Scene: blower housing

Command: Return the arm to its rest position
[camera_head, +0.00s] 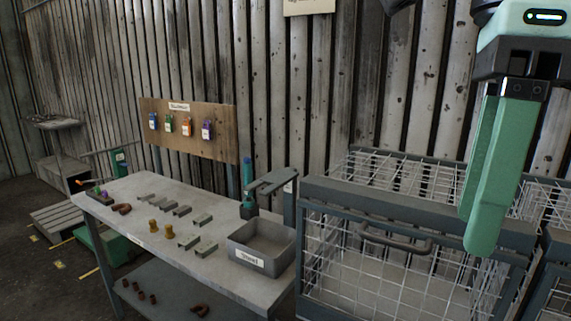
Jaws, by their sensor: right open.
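My right gripper (474,233) hangs at the right of the head view with its green fingers pointing down. It is open, and nothing shows between its fingers. It is seen in front of the wire cage (365,270). The mount above the fingers is dark, and the arm part at the top corner is pale green with a lit strip. My left gripper is not in the view.
A grey workbench (135,188) at the left bears a grey bin (262,243), several flat grey pieces and yellow parts. A board (188,117) with coloured tags stands behind it. A corrugated wall closes the back.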

